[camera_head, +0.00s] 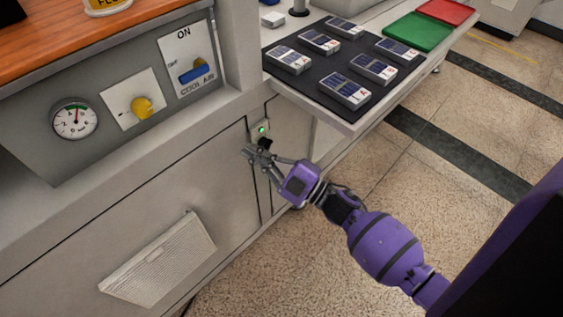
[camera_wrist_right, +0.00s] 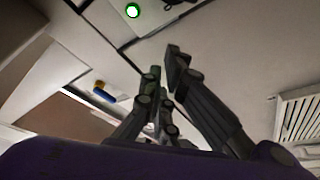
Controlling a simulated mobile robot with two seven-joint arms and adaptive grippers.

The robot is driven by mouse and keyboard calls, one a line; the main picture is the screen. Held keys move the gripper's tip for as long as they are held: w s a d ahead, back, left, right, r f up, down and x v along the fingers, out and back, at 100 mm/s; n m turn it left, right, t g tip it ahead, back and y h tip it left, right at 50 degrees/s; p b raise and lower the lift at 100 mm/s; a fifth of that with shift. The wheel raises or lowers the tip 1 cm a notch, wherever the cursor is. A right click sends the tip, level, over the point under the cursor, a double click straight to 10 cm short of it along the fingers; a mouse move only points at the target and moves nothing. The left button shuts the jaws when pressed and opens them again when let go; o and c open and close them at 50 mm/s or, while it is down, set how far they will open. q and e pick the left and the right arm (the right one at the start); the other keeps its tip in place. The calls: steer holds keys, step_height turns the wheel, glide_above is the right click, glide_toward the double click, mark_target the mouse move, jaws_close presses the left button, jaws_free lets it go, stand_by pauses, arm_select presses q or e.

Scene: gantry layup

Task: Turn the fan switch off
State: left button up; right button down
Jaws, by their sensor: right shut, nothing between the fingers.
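A small switch plate (camera_head: 260,131) with a lit green lamp is on the front of the grey cabinet, below the panel corner. A black switch part (camera_head: 266,143) shows just under the lamp, partly behind my fingers. In the right wrist view the green lamp (camera_wrist_right: 132,10) is at the top, with the black switch part (camera_wrist_right: 172,3) beside it, cut by the edge. My right gripper (camera_head: 255,153) is shut and empty, close to the switch; I cannot tell whether it touches. It also shows in the right wrist view (camera_wrist_right: 164,62). My left gripper is not in view.
A grey panel (camera_head: 95,165) with a gauge (camera_head: 75,119), a yellow knob (camera_head: 142,107) and a blue COOL AIR handle (camera_head: 197,72) is at left. A dark mat (camera_head: 330,93) with several small devices lies on the side shelf. A vent (camera_head: 165,262) is lower left. Floor is clear at right.

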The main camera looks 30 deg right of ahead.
mark_target(266, 144)
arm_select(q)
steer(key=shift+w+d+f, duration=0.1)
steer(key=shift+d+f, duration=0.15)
arm_select(e)
steer(key=d+f, duration=0.2)
steer(key=f, duration=0.1)
steer(key=shift+w+d, duration=0.25)
steer(key=shift+d, duration=0.15)
